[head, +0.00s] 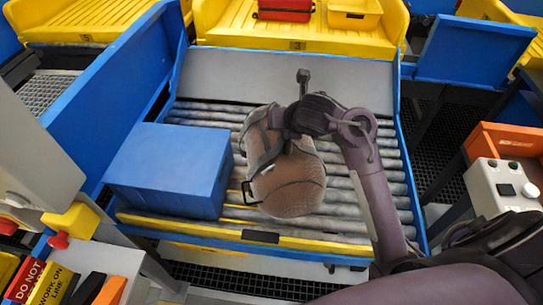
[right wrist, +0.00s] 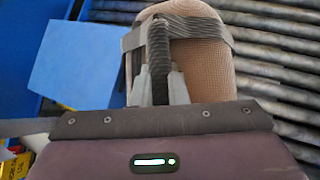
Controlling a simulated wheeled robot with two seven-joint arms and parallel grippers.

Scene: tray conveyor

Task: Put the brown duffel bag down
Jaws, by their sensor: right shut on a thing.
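The brown duffel bag (head: 287,186) is over the middle of the roller conveyor in the head view, with dark straps around it. My right gripper (head: 290,132) is at its upper end, shut on its dark strap handle. In the right wrist view the bag (right wrist: 205,72) fills the top middle, and the gripper's fingers (right wrist: 161,88) close on the handle from both sides. I cannot tell whether the bag touches the rollers (head: 345,205). My left gripper is not in view.
A blue box (head: 168,170) sits left of the bag on the conveyor. Rollers to the bag's right are bare. A yellow rail (head: 250,235) edges the front. Yellow trays (head: 300,25) stand behind, one with a red case (head: 285,10). A button panel (head: 503,185) is at right.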

